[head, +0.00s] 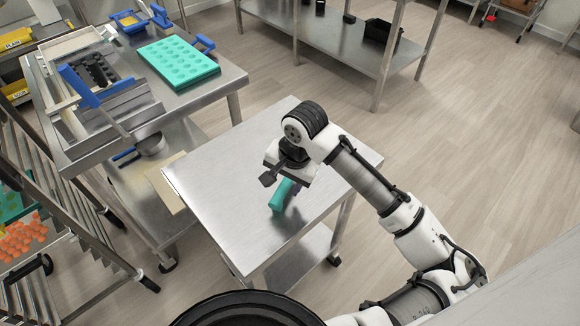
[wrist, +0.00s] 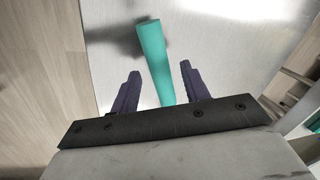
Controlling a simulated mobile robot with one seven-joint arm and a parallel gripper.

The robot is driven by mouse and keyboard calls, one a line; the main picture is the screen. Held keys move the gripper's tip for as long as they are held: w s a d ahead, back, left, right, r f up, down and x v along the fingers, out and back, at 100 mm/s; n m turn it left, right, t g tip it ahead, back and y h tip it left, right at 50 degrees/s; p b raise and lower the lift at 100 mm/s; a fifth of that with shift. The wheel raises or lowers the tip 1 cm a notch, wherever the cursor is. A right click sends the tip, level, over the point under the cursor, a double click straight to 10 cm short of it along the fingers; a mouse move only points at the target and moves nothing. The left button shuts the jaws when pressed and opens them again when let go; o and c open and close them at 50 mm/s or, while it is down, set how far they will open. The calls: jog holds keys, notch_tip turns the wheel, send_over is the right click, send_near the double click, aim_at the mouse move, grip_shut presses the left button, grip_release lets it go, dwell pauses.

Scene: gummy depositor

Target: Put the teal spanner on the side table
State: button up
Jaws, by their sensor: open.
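The teal spanner (head: 280,194) shows only in part in the head view, at and below my gripper, over the small steel side table (head: 215,180). In the wrist view the teal spanner (wrist: 153,55) runs lengthwise between my two dark fingers, with a visible space on each side. The side table's bare top (wrist: 205,40) lies behind it. My gripper (wrist: 160,88) is open around the spanner and does not pinch it. In the head view the wrist hides the gripper's upper part. I cannot tell whether the spanner touches the tabletop.
A steel workbench (head: 195,98) at the upper left holds a teal mould tray (head: 180,62) and a depositor with a blue handle. A saucepan (head: 151,144) sits on a lower shelf. A rack (head: 60,195) stands at the left. Most of the side table's top is bare.

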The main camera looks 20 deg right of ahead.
notch_tip(320, 180, up, 9)
jog(key=s+d, duration=0.1)
jog(key=shift+s+b, duration=0.2)
jog(key=shift+b, duration=0.25)
